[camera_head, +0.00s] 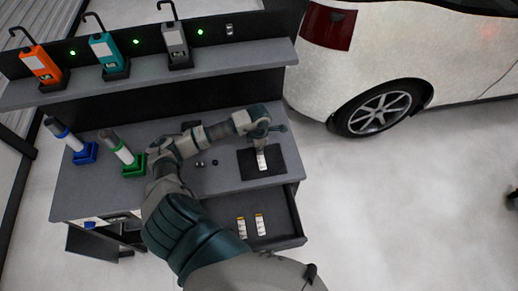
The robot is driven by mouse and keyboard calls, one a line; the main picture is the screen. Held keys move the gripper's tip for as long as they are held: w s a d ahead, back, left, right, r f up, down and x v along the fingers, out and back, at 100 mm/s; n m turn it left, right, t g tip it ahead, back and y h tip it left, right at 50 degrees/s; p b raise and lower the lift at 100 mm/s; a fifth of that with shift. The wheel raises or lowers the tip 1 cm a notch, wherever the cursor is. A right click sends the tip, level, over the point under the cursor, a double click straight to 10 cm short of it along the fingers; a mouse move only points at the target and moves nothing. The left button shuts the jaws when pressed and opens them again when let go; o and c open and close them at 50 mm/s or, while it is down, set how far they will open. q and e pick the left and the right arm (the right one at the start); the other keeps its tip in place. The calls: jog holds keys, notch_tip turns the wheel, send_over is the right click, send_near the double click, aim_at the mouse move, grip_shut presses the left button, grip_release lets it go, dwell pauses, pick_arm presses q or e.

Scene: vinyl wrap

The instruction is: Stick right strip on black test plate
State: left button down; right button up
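The black test plate (278,174) lies flat near the right end of the grey workbench. A small white strip (261,161) shows over the middle of the plate, just below my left gripper (262,146). The gripper points down and its fingertips meet or overlap the strip's upper end. The fingers are too small to tell whether they are open or shut on it, and I cannot tell if the strip lies flat on the plate. Two more white strips with yellow ends, a left one (241,227) and a right one (260,224), lie in the open drawer. My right gripper is not in view.
The open drawer (284,233) sticks out below the bench's front edge. Blue (85,153) and green (133,168) holders with bottles stand at the bench's left. Orange, teal and grey devices stand on the shelf (235,60). A white car (390,50) stands at right.

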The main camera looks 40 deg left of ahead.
pick_arm(q)
jog(key=shift+s+f, duration=0.1)
jog(key=c, duration=1.2)
grip_release()
jog(key=shift+c, duration=0.2)
notch_tip(320, 180, up, 12)
